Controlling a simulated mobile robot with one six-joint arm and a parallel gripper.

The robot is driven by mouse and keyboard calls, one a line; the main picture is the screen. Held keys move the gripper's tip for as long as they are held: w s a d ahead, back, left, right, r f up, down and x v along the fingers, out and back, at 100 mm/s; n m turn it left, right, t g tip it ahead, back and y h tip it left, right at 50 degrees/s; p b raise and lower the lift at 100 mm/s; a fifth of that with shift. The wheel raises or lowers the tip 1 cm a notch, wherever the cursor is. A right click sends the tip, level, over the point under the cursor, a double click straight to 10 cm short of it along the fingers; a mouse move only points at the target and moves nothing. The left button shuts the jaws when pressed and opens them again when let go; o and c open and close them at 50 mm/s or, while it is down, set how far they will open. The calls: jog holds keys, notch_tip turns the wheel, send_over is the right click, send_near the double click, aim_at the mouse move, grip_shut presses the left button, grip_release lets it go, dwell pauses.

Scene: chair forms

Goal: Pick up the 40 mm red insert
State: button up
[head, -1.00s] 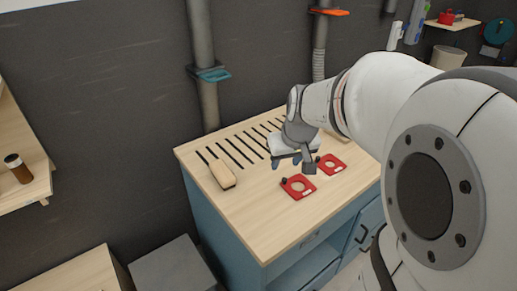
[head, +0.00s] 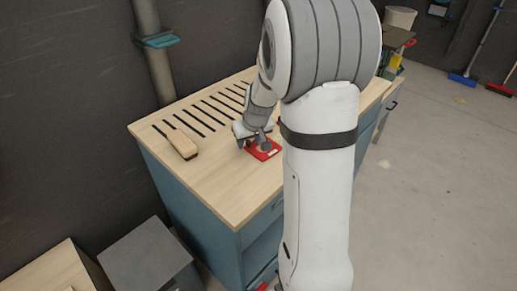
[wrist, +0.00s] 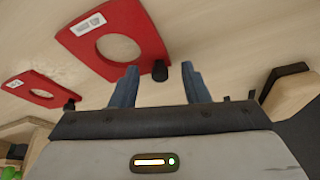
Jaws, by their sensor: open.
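Two flat red inserts with round holes and white labels lie on the wooden worktop. In the wrist view the nearer red insert (wrist: 140,33) is just beyond my fingertips, and the other red insert (wrist: 42,92) is further left. The label print is too small to read, so I cannot tell which is 40 mm. A black knob (wrist: 160,71) at the nearer insert's edge appears between my open blue fingers. In the head view my gripper (head: 254,143) is low over one red insert (head: 264,154); the other is hidden behind my arm.
The worktop (head: 215,190) has dark slots at the back. A dark wall and a pipe (head: 150,50) with a teal bracket stand behind. A grey box (head: 145,258) stands at lower left.

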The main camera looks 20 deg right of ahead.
grip_shut()
dwell(0.5)
